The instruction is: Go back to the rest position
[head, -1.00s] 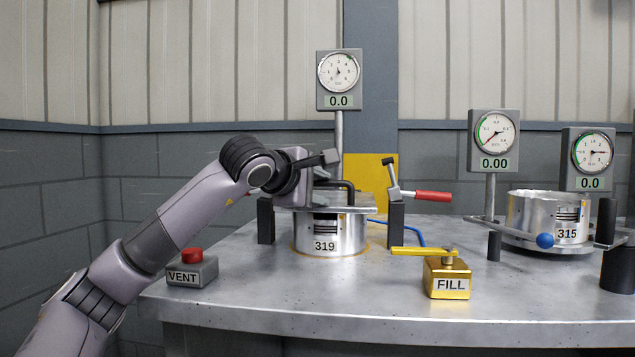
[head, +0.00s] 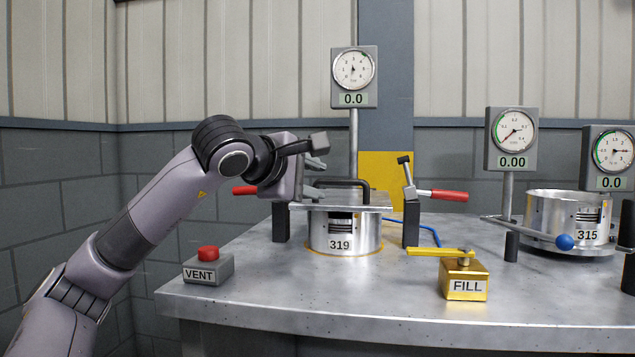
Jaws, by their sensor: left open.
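My left arm comes in from the left, and my left gripper (head: 317,160) is above the left side of canister 319 (head: 371,232). It is open, with one dark finger pointing right; the other finger is hard to make out against the clamp parts. No object shows in it. The canister stands upright on the bench under a flat lid plate (head: 367,207) with a black bar handle (head: 342,183). A clamp with a red handle (head: 243,190) is partly hidden behind my gripper. My right gripper is not in view.
The metal bench (head: 380,290) carries a VENT button box (head: 219,272), a FILL valve box (head: 480,278) and a right clamp with a red handle (head: 448,195). Canister 315 (head: 545,213) stands at right below gauges.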

